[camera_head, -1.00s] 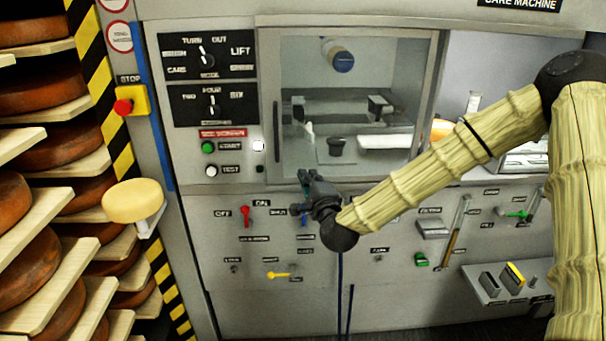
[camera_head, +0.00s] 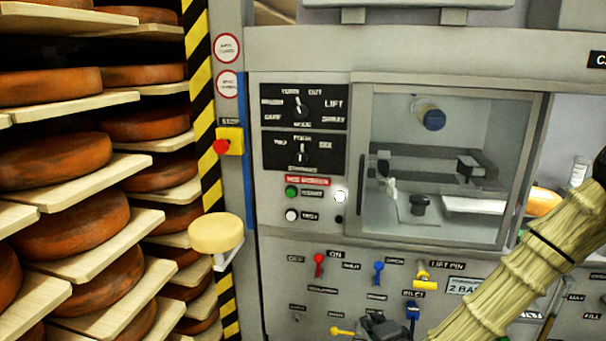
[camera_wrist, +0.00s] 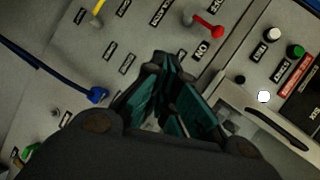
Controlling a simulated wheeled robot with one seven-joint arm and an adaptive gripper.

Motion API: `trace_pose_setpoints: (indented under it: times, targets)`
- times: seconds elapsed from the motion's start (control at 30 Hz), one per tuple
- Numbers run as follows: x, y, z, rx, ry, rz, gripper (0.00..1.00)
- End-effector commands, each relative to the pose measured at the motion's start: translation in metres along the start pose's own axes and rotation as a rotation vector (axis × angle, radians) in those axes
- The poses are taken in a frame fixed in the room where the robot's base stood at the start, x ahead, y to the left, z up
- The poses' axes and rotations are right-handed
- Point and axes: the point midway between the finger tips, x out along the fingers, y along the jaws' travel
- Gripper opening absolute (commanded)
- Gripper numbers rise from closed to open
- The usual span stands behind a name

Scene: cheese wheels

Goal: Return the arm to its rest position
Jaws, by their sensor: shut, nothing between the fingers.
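My gripper (camera_head: 380,326) shows at the bottom edge of the head view, partly cut off, in front of the lower control panel. It is right of a yellow lever (camera_head: 342,331) and below a blue lever (camera_head: 378,270). My sleeved forearm rises from it to the right edge. In the wrist view the dark teal fingers (camera_wrist: 165,62) are together, with nothing held between them. The panel lies beyond the fingertips; the gap to it cannot be told.
The machine's panel carries a red lever (camera_head: 319,264), another yellow lever (camera_head: 424,274) and a glazed window (camera_head: 440,165). A red stop button (camera_head: 221,146) and a pale cheese wheel (camera_head: 216,233) on a small ledge stand left of it. Racks of brown cheese wheels (camera_head: 72,220) fill the left.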

Motion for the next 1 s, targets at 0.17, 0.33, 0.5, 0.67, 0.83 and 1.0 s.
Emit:
trace_pose_setpoints:
  times: [0.17, 0.33, 0.5, 0.67, 0.83, 1.0]
  targets:
    - [-0.021, 0.096, 0.044, -0.214, -0.128, 0.207, 0.00]
    - [-0.058, 0.183, 0.075, -0.417, -0.271, 0.391, 0.00]
    - [-0.110, 0.263, 0.096, -0.618, -0.441, 0.563, 0.00]
    - [-0.170, 0.329, 0.106, -0.799, -0.624, 0.713, 0.00]
    - [-0.226, 0.373, 0.108, -0.940, -0.794, 0.827, 0.00]
    - [-0.252, 0.391, 0.105, -1.003, -0.876, 0.873, 0.00]
